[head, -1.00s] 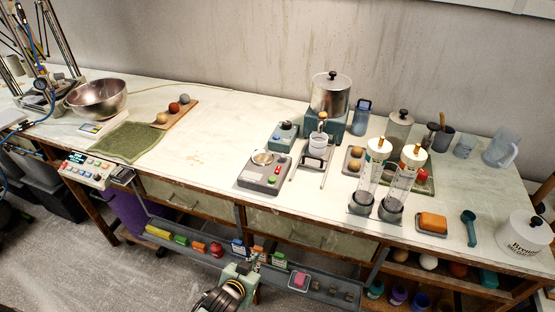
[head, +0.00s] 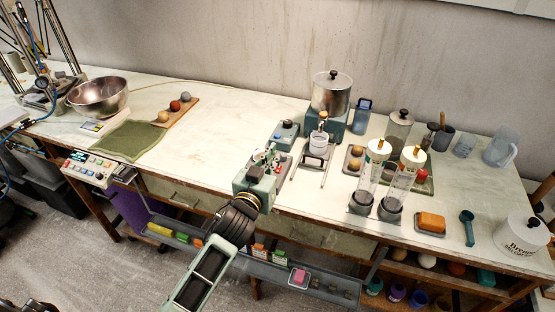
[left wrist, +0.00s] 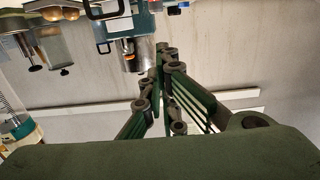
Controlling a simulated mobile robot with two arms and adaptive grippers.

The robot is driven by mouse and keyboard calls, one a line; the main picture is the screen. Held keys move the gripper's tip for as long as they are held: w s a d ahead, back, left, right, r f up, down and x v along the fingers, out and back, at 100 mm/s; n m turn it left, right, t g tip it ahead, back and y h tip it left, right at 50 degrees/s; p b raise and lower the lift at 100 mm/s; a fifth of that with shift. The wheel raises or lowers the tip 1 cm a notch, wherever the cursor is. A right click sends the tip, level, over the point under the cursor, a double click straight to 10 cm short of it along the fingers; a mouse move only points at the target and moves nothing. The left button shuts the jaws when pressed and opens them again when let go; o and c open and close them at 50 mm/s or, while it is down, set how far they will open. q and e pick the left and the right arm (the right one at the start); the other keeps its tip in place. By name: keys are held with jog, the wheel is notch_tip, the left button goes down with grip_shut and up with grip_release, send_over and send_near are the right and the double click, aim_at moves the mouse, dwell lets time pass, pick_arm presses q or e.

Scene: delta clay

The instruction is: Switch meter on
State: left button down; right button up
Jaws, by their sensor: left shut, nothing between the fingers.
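A low grey box with a round dish and red and green buttons, which looks like the meter (head: 285,162), sits at the bench's front edge in the head view. My left gripper (head: 272,154) is over it and hides most of it, including the dish. Its fingers are shut and empty, and point toward the back of the bench. I cannot tell whether they touch the box. In the left wrist view the fingers (left wrist: 162,48) come together at the tips. The buttons cannot be made out clearly now. My right gripper is not in view.
A small teal unit with a knob (head: 286,130) stands just behind. A shelf with coloured blocks (head: 280,268) hangs below. Left, the bench around the green cloth (head: 130,140) has free room.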

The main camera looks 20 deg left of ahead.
aim_at(279, 170)
pick_arm(q)
jog(key=w, duration=0.3)
jog(key=shift+w+d+p, duration=0.1)
jog(key=shift+p, duration=0.2)
notch_tip(279, 170, down, 3)
jog(key=shift+w+f, duration=0.1)
jog(key=shift+f, duration=0.5)
jog(key=shift+w+f, duration=0.1)
jog(key=shift+w+f+b, duration=0.2)
jog(key=shift+w+b, duration=0.1)
jog(key=shift+b, duration=0.2)
jog(key=shift+w+r, duration=0.1)
jog(key=shift+w, duration=0.45)
jog(key=shift+s, duration=0.1)
